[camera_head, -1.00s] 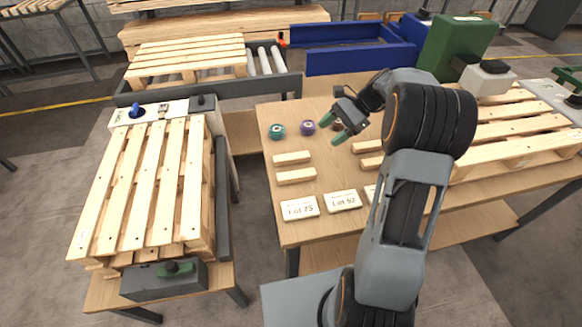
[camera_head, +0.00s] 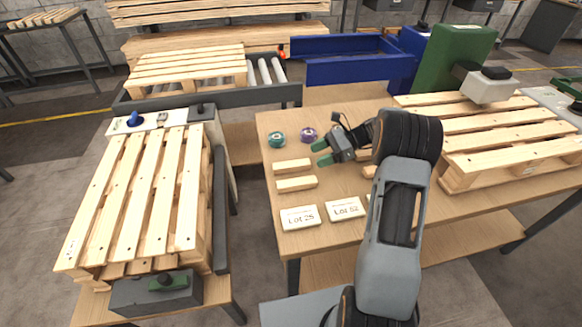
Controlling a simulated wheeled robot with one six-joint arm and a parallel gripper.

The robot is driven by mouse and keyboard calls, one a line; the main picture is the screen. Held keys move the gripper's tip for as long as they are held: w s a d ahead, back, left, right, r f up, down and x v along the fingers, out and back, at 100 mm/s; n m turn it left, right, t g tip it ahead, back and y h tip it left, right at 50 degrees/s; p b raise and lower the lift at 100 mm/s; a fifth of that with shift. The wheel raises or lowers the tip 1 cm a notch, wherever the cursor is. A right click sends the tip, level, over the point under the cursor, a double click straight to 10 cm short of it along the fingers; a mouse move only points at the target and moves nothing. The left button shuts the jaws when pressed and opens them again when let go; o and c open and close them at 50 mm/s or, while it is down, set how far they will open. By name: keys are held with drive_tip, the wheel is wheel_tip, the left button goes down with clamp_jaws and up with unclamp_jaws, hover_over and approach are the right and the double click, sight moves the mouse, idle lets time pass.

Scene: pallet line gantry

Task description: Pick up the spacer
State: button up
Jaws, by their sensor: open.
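Two pale wooden bars lie on the left part of the wooden table, roughly parallel: a far bar (camera_head: 293,166) and a near bar (camera_head: 297,183). They look like spacers; I cannot tell which one is meant. Another pale wooden piece (camera_head: 369,172) shows only partly beside my arm. My gripper (camera_head: 321,153) has green fingertips, is open and empty, and points left. It is above the table, just right of the far bar's right end, apart from it.
A teal roll (camera_head: 277,139) and a purple roll (camera_head: 308,134) stand behind the bars. Labelled plates, Lot 25 (camera_head: 300,217) and Lot 52 (camera_head: 345,208), lie near the front edge. A pallet (camera_head: 500,135) covers the table's right part. My arm hides part of the table.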

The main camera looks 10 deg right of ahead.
sight(303, 162)
drive_tip(key=shift+x, duration=2.7)
drive_tip(key=shift+c, duration=0.3)
drive_tip(key=c, duration=0.9)
drive_tip(key=shift+r, duration=0.1)
drive_tip(key=shift+c, duration=0.2)
